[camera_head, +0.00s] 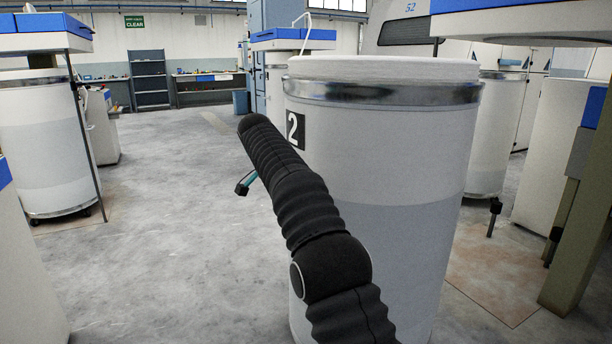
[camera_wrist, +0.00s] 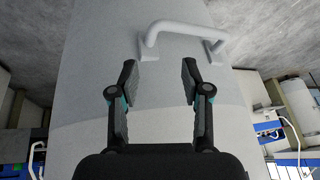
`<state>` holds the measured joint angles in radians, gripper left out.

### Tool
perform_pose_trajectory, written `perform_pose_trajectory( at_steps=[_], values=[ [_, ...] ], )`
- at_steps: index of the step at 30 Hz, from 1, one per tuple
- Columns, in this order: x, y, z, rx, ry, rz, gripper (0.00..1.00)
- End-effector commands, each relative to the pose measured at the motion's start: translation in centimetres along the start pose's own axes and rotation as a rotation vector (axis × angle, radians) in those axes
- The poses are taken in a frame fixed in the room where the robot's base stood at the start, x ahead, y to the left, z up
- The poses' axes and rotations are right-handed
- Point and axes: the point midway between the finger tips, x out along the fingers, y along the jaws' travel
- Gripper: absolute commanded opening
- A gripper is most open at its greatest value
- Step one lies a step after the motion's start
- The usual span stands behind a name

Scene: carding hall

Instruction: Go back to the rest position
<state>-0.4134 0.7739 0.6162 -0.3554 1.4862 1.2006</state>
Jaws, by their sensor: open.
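A large pale can (camera_head: 400,190) with a metal band and a black "2" label (camera_head: 296,130) stands right in front of me in the head view. My arm in its black ribbed sleeve crosses in front of its left side. In the wrist view my gripper (camera_wrist: 158,68) is open, its two dark fingers apart with nothing between them. A pale can wall (camera_wrist: 90,70) fills the picture behind them. A white bar handle (camera_wrist: 185,30) on that wall lies beyond the fingertips, apart from them. In the head view most of my gripper is hidden by the sleeve.
Another pale can (camera_head: 42,145) on castors stands at the left. More cans (camera_head: 495,130) and a post (camera_head: 580,200) stand close on the right. Open concrete floor (camera_head: 165,220) lies to the left of the front can. Dark shelves (camera_head: 150,78) stand at the back.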

Motion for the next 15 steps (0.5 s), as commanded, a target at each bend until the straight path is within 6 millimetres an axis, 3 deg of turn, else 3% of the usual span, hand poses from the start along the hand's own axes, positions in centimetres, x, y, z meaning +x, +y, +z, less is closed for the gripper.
perform_pose_trajectory(
  at_steps=[3, 6, 11, 15],
  values=[
    [3.1, 0.1, 1.9, -0.152, -0.036, 0.018, 0.48],
    [4.5, 0.7, 3.2, -0.272, -0.065, 0.019, 0.48],
    [5.5, 2.8, 4.8, -0.455, -0.113, 0.009, 0.48],
    [5.1, 6.3, 5.8, -0.613, -0.155, -0.018, 0.48]
  ],
)
